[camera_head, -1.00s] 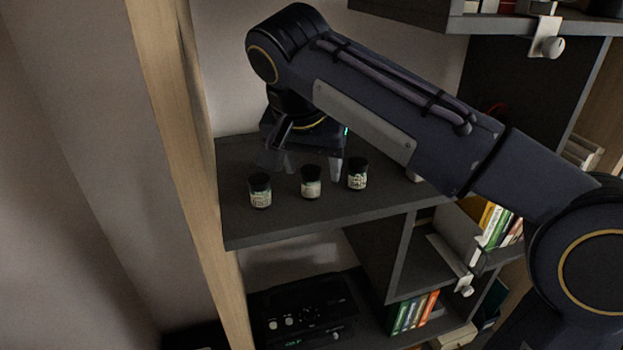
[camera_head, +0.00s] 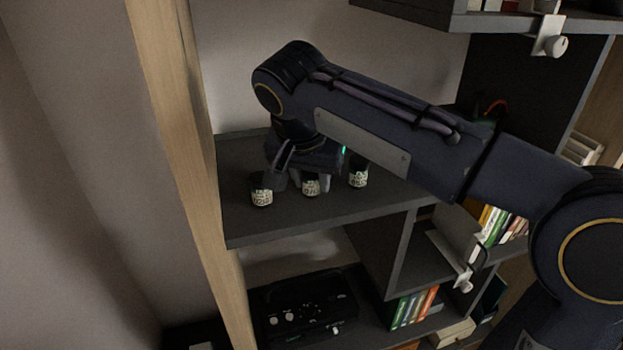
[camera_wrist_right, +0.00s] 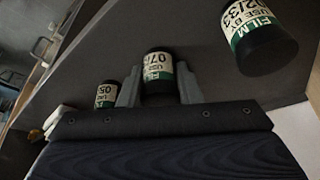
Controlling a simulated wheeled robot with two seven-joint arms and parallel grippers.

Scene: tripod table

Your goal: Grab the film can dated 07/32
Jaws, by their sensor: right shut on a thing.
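Three small film cans with black lids and green-and-cream labels stand in a row on the dark shelf (camera_head: 290,222). The middle can (camera_head: 311,189) has a label that starts with "07/" in the right wrist view (camera_wrist_right: 158,64); the rest of its date is hidden. My right gripper (camera_head: 304,181) has come down over this can and is shut on it, one finger on each side, as the right wrist view also shows (camera_wrist_right: 158,77). A can reading about "02/33" (camera_wrist_right: 254,35) and a can starting "05" (camera_wrist_right: 106,95) stand on either side. My left gripper is not in view.
In the head view the left can (camera_head: 262,192) and the right can (camera_head: 358,177) stand close to my fingers. A wooden upright (camera_head: 180,120) borders the shelf on the left. A black device (camera_head: 305,312) and books (camera_head: 413,308) are below.

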